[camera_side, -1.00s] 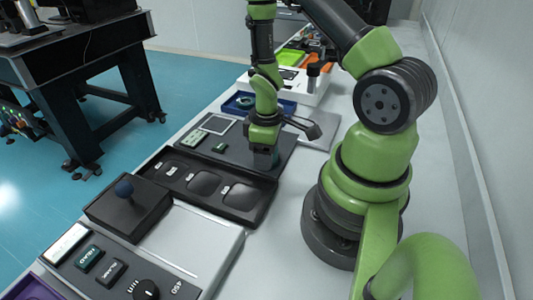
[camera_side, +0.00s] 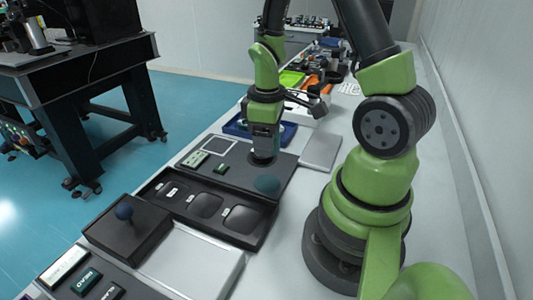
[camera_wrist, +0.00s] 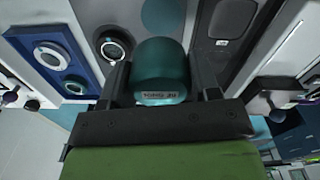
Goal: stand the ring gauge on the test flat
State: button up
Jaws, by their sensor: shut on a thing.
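My gripper (camera_side: 262,155) is over the dark panel on the bench. In the wrist view it is shut on a teal rounded piece (camera_wrist: 160,70) with a pale label, apparently the ring gauge; the label's wording is too blurred to read fully. A flat teal disc (camera_side: 268,184) lies on the dark panel, nearer the side camera than my gripper; it also shows in the wrist view (camera_wrist: 162,15). A dark-rimmed round piece with a bright centre (camera_wrist: 113,45) lies left of the held piece. I cannot tell which of these two is the test flat.
A blue tray (camera_side: 288,133) with a ringed round part (camera_wrist: 50,55) lies beyond the panel. A black tray with several recesses (camera_side: 172,211) and a box with a dark ball knob (camera_side: 124,211) lie nearer the side camera. A grey plate (camera_side: 320,150) is at the right.

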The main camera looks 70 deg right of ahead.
jog(key=w+d+r, duration=0.2)
jog(key=w+d, duration=0.3)
jog(key=d, duration=0.3)
notch_tip(320, 180, down, 9)
jog(key=shift+f, duration=0.15)
jog(key=o, duration=1.1)
jog(key=shift+f, duration=0.15)
jog(key=shift+c, duration=0.2)
